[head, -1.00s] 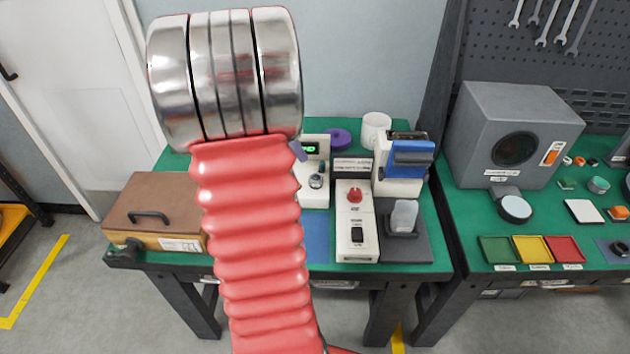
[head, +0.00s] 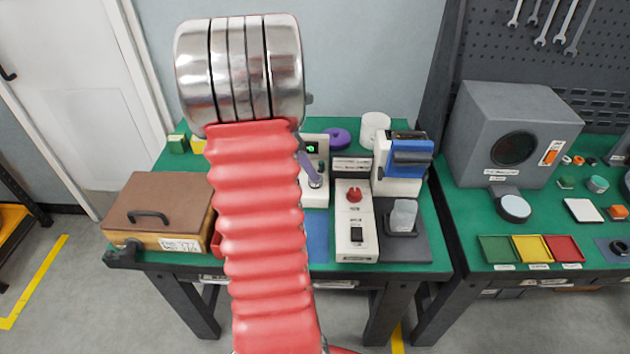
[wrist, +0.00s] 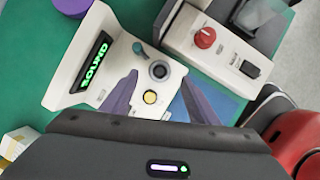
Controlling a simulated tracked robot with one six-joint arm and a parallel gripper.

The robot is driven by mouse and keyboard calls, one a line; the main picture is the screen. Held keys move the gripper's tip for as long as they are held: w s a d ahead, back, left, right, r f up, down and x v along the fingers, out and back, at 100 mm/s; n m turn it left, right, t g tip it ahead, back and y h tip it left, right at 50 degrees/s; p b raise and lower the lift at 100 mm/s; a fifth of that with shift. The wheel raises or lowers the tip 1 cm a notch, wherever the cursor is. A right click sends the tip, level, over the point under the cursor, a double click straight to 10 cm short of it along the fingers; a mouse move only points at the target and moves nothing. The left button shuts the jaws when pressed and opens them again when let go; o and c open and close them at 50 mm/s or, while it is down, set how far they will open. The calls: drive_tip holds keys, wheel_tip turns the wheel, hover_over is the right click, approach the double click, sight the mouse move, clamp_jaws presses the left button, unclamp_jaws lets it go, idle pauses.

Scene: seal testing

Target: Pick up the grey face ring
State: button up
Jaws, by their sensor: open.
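A small grey ring with a pale centre (wrist: 158,71) sits on the sloped white front of a tester with a green lit display (wrist: 95,62). I take it for the grey face ring. In the head view it shows small (head: 316,181), close to a purple-grey finger. In the wrist view my gripper (wrist: 160,76) is open, its two purple-grey fingers apart, with the ring in line between their tips. I cannot tell how far above the ring the tips are. In the head view my red sleeved arm hides most of the gripper.
A white control box with a red knob (head: 354,195) stands right of the tester, beside a blue-topped device (head: 409,158). A brown-lidded case (head: 165,197) is at left. A purple roll (head: 336,139) and white cylinder (head: 375,130) stand behind. A second bench holds coloured trays (head: 533,249).

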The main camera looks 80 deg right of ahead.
drive_tip(key=shift+x, duration=2.6)
drive_tip(key=c, duration=1.2)
drive_tip(key=shift+r, duration=0.1)
wheel_tip(320, 180, up, 10)
drive_tip(key=shift+f, duration=0.1)
drive_tip(key=shift+r, duration=2.05)
